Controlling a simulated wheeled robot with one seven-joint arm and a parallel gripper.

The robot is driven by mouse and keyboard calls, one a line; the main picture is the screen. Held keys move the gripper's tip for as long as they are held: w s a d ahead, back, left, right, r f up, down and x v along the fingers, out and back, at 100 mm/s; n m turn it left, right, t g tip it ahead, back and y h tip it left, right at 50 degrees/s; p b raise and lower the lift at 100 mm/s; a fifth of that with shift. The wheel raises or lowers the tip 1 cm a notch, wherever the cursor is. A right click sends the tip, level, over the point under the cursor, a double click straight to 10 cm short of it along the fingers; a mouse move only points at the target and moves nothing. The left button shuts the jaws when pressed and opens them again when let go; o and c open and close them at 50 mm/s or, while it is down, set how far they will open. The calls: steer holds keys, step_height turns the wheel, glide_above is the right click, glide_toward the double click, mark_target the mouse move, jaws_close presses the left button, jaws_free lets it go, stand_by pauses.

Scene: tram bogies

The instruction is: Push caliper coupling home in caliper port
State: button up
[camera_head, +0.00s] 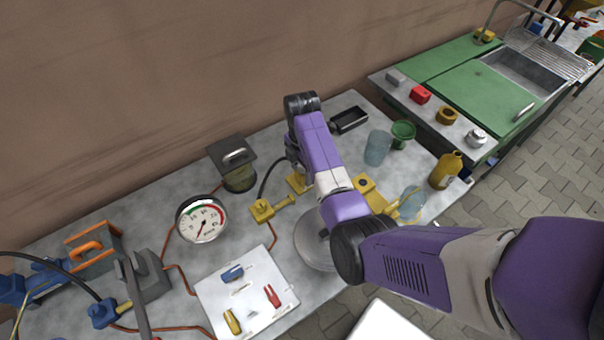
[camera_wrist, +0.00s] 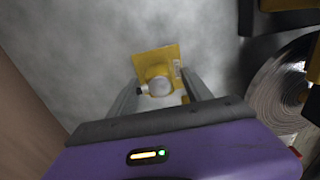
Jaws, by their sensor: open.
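In the wrist view a yellow block (camera_wrist: 155,62) with a rounded pale silver end (camera_wrist: 160,87) facing the camera lies between the two grey fingers of my gripper (camera_wrist: 162,82). The fingers are apart, one on each side; I cannot tell whether either touches. In the head view my arm covers most of the gripper. A yellow block (camera_head: 296,183) shows beside my arm. A yellow fitting (camera_head: 262,210) with a short stem stands left of it, a black hose rising from it. I cannot tell which part is the caliper coupling, nor how deep it sits in a port.
A pressure gauge (camera_head: 202,219), a lidded jar (camera_head: 238,172) and a white board (camera_head: 247,292) with coloured clips stand left of my arm. A clear cup (camera_head: 378,148), a green cup (camera_head: 403,133) and a yellow bottle (camera_head: 446,170) stand right. Copper-coloured lines cross the bench.

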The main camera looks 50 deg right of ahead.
steer(key=shift+f, duration=0.75)
steer(key=shift+c, duration=0.2)
jaws_close()
steer(key=shift+r, duration=0.1)
